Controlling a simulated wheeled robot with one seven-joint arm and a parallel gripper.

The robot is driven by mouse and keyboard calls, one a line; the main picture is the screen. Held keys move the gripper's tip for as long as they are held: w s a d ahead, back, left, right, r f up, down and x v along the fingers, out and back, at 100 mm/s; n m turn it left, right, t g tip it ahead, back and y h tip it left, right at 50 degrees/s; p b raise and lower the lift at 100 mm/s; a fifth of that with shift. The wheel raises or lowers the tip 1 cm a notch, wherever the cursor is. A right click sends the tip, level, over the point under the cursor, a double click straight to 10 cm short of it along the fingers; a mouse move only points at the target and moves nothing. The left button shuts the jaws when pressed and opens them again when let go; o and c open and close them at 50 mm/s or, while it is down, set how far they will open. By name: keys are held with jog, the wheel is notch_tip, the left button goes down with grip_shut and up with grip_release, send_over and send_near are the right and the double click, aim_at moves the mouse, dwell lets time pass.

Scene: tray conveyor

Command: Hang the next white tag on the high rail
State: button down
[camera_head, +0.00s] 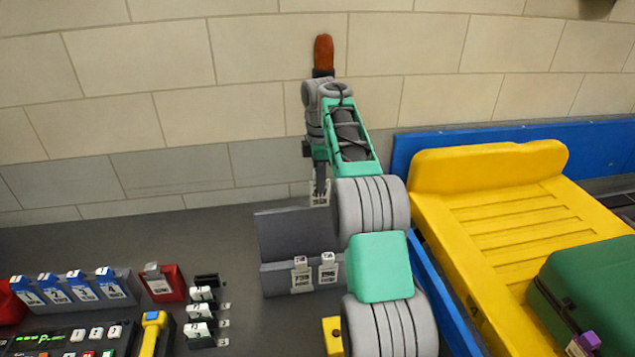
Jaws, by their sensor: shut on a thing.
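My gripper (320,178) points down and is shut on a white tag (319,195) with dark print. The held tag is above the top edge of a grey stand (276,238), near its right part. The stand has a tall back panel and a lower front ledge. Two other white printed tags (301,275) and (328,269) hang side by side on the lower front ledge. No tag shows on the visible part of the high back edge. My arm hides the right end of the stand, and the gripper's fingertips are small and partly hidden.
A yellow tray (480,170) with a green case (590,285) lies at right, bordered by a blue conveyor side (445,300). Blue-topped tags (75,285), a red holder (162,284) and a small black rack (203,318) stand at left. A tiled wall is behind.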

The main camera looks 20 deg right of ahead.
aim_at(319, 206)
notch_tip(319, 206, down, 3)
jog(key=b, duration=0.2)
jog(key=shift+s+b, duration=0.1)
jog(key=shift+b, duration=0.3)
jog(key=shift+s+a+f+b, duration=0.1)
jog(key=shift+f+b, duration=0.5)
jog(key=shift+b, duration=0.1)
notch_tip(319, 206, down, 5)
jog(key=b, duration=0.5)
jog(key=shift+f, duration=0.15)
jog(key=c, duration=1)
grip_release()
jog(key=shift+c, duration=0.2)
